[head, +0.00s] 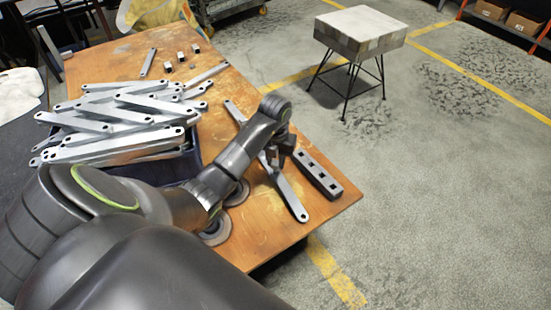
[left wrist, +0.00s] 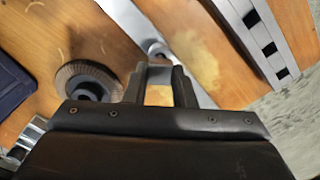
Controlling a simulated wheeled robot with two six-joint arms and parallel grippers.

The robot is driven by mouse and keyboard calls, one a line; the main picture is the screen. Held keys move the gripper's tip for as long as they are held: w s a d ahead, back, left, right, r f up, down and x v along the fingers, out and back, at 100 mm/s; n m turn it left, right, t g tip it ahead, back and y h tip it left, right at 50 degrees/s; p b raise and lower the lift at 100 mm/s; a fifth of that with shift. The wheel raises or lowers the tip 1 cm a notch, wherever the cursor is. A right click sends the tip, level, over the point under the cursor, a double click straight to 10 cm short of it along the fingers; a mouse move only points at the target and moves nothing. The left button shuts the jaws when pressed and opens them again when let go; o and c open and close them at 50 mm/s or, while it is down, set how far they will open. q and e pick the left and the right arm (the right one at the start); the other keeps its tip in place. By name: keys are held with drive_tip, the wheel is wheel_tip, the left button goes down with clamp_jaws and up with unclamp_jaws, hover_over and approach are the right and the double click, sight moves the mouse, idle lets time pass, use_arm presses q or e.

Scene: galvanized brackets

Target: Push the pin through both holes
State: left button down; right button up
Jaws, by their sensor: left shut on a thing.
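Flat galvanized bar metal lies on the table beneath my left gripper (head: 283,158). A lower length (head: 291,195) and an upper length (head: 236,113) line up; the arm hides the middle, so I cannot tell whether they are separate, overlapping brackets. In the left wrist view the metal (left wrist: 125,17) runs diagonally, with a dark hole near the fingertips. My left gripper (left wrist: 158,72) is shut on a small pale metal piece between its fingers, likely the pin; its tip and contact with the hole are unclear. My right gripper is not in view.
A grey block with square holes (head: 318,174) lies just right of the bar. A dark bin (head: 185,167) heaped with brackets (head: 130,112) stands left. Round discs (head: 215,231) lie near the front edge. Small metal blocks (head: 181,56) sit at the back. The table's right edge is close.

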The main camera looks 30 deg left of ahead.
use_arm(q)
drive_tip(key=shift+f+b, duration=0.8)
drive_tip(key=shift+f, duration=0.5)
drive_tip(key=c, duration=1.1)
unclamp_jaws()
drive_tip(key=shift+c, duration=0.2)
